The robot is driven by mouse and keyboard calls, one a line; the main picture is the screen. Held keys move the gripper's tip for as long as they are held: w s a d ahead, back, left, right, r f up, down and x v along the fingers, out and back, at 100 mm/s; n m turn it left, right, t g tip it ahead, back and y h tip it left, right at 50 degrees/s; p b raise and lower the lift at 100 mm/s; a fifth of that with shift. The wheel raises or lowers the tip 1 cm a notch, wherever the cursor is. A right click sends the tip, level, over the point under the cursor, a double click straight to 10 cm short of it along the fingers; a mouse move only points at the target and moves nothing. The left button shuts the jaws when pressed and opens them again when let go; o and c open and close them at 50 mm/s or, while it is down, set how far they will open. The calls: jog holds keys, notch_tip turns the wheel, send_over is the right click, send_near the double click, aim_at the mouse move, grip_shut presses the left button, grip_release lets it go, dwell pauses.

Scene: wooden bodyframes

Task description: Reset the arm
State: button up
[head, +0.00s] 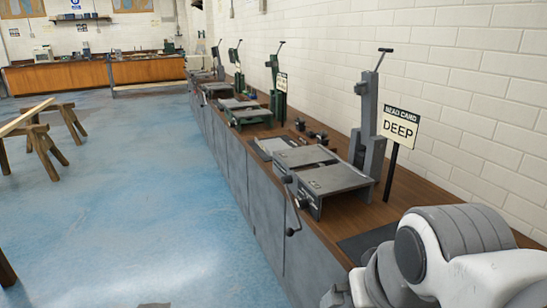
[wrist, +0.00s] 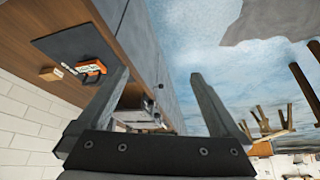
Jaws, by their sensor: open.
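My arm shows at the lower right of the head view, beside the near end of the workbench; my gripper's fingers are not clear there. In the wrist view my gripper (wrist: 160,85) is open, with its two grey fingers spread wide and nothing between them. The wrist picture is tilted, with the bench at upper left and the blue floor at right. The fingers look clear of the bench.
The long wooden-topped workbench (head: 345,228) carries several grey and green machines, the nearest a grey one (head: 320,180). A "DEEP" sign (head: 400,128) stands beside it. An orange item (wrist: 90,68) lies on a dark mat (wrist: 70,42). Blue floor (head: 130,210) is open at left, near sawhorses (head: 45,150).

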notch_tip(320, 180, up, 13)
jog(key=p, duration=1.1)
jog(key=shift+p, duration=0.4)
